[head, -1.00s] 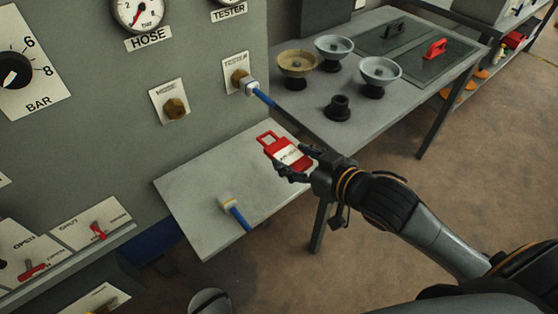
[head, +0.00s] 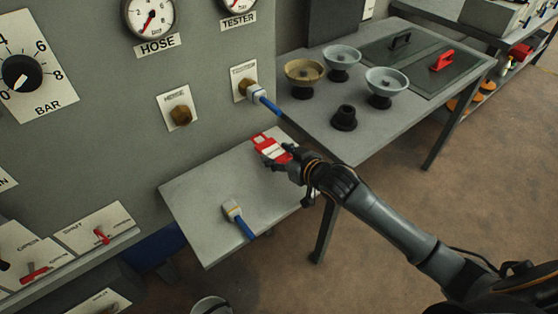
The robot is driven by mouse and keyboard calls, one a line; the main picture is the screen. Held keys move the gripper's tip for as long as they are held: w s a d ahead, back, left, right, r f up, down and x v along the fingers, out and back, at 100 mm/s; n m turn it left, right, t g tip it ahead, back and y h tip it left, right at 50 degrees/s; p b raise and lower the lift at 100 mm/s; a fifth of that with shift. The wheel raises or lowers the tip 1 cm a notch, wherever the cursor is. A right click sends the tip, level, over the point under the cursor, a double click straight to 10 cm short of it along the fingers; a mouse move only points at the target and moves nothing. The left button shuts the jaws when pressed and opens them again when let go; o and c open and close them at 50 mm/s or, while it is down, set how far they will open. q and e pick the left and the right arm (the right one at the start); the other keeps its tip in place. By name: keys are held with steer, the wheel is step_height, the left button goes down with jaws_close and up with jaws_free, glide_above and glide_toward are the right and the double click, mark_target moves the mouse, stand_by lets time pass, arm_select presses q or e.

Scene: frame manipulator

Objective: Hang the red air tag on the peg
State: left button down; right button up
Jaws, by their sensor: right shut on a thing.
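The red air tag (head: 270,147) has a white label and a loop at its far end. My right gripper (head: 284,162) is shut on its near end and holds it over the back right part of the small grey shelf (head: 205,200). I cannot tell whether the tag touches the shelf. The fingers hide part of the tag. I cannot make out a bare peg. Brass fittings stick out of the panel, one under a small label (head: 180,115) and one joined to a blue hose (head: 265,101). My left gripper is not in view.
A loose blue hose with a pale connector (head: 233,210) lies on the shelf. A grey table (head: 330,140) at the right carries several bowls on stands, a black knob-like part (head: 344,117) and a red handle (head: 443,61). The panel has gauges and a BAR dial (head: 21,73).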

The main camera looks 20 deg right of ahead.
steer(key=shift+s+f, duration=0.1)
steer(key=shift+f, duration=0.95)
steer(key=shift+f, duration=0.15)
steer(key=o, duration=1.1)
steer(key=shift+f, duration=0.1)
steer(key=shift+f+b, duration=0.15)
steer(key=shift+b, duration=0.3)
steer(key=v, duration=0.9)
steer(key=r+v, duration=0.1)
steer(key=v, duration=0.4)
steer(key=shift+w+a+r, duration=0.1)
steer(key=shift+w+a, duration=0.1)
